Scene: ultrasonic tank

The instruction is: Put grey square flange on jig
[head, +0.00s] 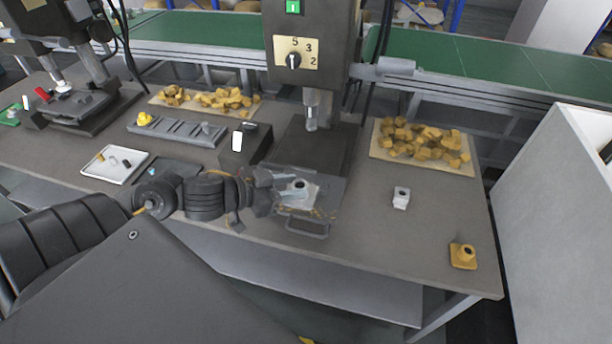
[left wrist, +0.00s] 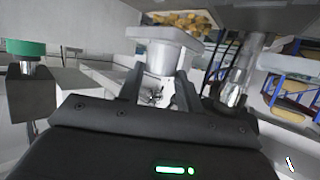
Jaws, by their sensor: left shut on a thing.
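My left gripper (head: 281,183) is shut on the light grey square flange (head: 299,188), which has a round raised boss with a hole. The left wrist view shows the flange (left wrist: 163,42) between the two fingers (left wrist: 157,80). In the head view the flange is at the jig (head: 312,212) on the front of the drill press base; the jig is partly hidden by the gripper and flange. I cannot tell whether the flange touches the jig. My right gripper is not in view.
The drill press (head: 312,70) stands just behind, its spindle above the base. A pale grey part (head: 401,198) and a yellow flange (head: 463,256) stand on the right of the table. A board of yellow parts (head: 425,172) lies behind them. A white tray (head: 114,178) lies left.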

